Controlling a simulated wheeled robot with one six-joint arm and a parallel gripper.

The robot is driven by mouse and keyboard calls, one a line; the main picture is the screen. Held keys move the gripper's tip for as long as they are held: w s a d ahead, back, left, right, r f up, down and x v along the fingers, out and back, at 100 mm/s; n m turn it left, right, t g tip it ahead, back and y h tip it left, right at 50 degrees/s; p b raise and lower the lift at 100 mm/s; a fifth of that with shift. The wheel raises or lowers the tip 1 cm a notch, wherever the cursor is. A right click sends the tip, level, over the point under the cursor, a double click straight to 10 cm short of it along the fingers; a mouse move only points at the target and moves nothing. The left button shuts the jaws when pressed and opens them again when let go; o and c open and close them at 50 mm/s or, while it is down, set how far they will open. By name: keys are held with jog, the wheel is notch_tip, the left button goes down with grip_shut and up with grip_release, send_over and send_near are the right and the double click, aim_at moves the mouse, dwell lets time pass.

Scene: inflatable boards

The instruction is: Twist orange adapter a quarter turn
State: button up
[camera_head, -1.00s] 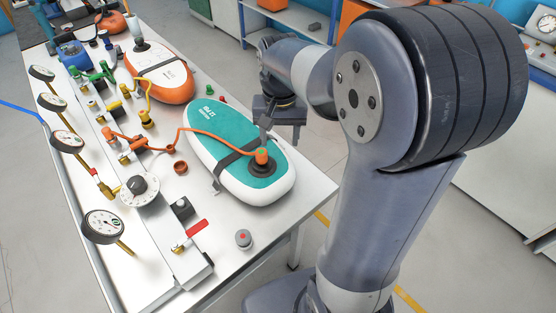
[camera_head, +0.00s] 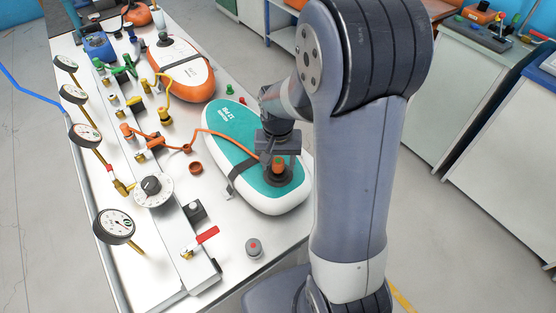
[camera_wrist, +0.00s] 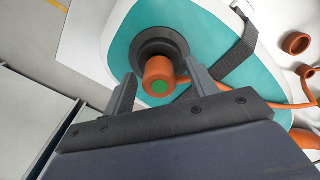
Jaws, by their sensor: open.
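The orange adapter (camera_head: 278,163) stands on the dark round valve (camera_head: 284,177) near the front end of the teal and white board (camera_head: 243,133). An orange hose (camera_head: 222,134) runs from it to the left. In the wrist view the adapter (camera_wrist: 159,70) has a green centre and sits between the two fingers of my gripper (camera_wrist: 160,84). The fingers are open, one on each side, with a gap showing on the left; on the right I cannot tell whether finger and adapter touch. In the head view my gripper (camera_head: 281,158) is right at the adapter, partly hiding it.
A dark strap (camera_head: 240,168) crosses the board beside the valve. Gauges, a dial (camera_head: 152,187) and fittings line the table's left side. An orange board (camera_head: 185,70) lies farther back.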

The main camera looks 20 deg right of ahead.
jog(key=c, duration=1.1)
jog(key=o, duration=0.4)
jog(key=c, duration=0.3)
jog(key=n, duration=0.5)
